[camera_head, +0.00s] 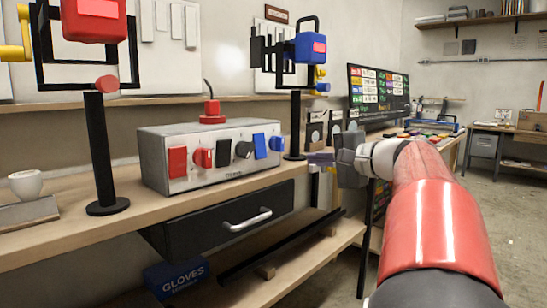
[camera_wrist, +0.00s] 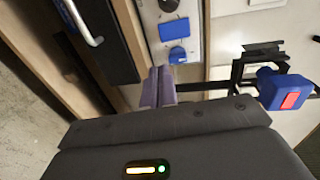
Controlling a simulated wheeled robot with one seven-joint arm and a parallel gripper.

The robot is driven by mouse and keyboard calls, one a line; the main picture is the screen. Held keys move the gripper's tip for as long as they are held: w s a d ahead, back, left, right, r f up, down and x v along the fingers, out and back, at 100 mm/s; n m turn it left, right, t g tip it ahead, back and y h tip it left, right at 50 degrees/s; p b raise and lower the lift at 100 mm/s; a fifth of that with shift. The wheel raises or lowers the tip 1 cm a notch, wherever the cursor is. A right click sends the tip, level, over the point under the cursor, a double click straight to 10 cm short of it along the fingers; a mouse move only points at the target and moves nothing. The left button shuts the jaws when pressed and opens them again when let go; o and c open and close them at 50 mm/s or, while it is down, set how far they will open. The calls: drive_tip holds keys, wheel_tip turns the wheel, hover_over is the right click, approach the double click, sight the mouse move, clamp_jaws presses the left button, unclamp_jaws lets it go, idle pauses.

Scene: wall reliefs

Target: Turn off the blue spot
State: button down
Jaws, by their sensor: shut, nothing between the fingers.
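The blue spot (camera_head: 310,47) is a blue lamp with a reddish front, on a black stand right of the control box (camera_head: 160,150). It also shows at the right of the wrist view (camera_wrist: 270,82). I cannot tell if it is lit. The grey box carries a blue rocker switch (camera_head: 260,146) and a blue knob (camera_head: 277,143) at its right end. The switch (camera_wrist: 173,26) and knob (camera_wrist: 178,55) show at the top of the wrist view. My gripper (camera_head: 320,158) is shut and empty, right of the box and apart from it, with purplish fingers (camera_wrist: 158,88).
A red spot (camera_head: 94,20) on a black stand (camera_head: 100,150) is at the left. The box also has a red switch (camera_head: 177,162), red knob, black switch and black knob. A drawer with a metal handle (camera_head: 247,220) is below. Floor is free at the right.

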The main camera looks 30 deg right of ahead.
sight(263, 158)
idle(0.3)
drive_tip(key=p+x, duration=0.2)
drive_tip(key=x, duration=1.1)
drive_tip(key=shift+w+a, duration=0.15)
drive_tip(key=shift+w, duration=0.35)
drive_tip(key=shift+f, duration=0.1)
drive_tip(key=b, duration=0.2)
drive_tip(key=f+b, duration=0.1)
drive_tip(key=b, duration=0.1)
drive_tip(key=shift+w+a+f+t, duration=0.15)
drive_tip(key=shift+w+t, duration=0.2)
drive_tip(key=shift+t, duration=0.05)
drive_tip(key=shift+r+p, duration=0.45)
drive_tip(key=shift+r, duration=0.1)
drive_tip(key=shift+s+f, duration=0.1)
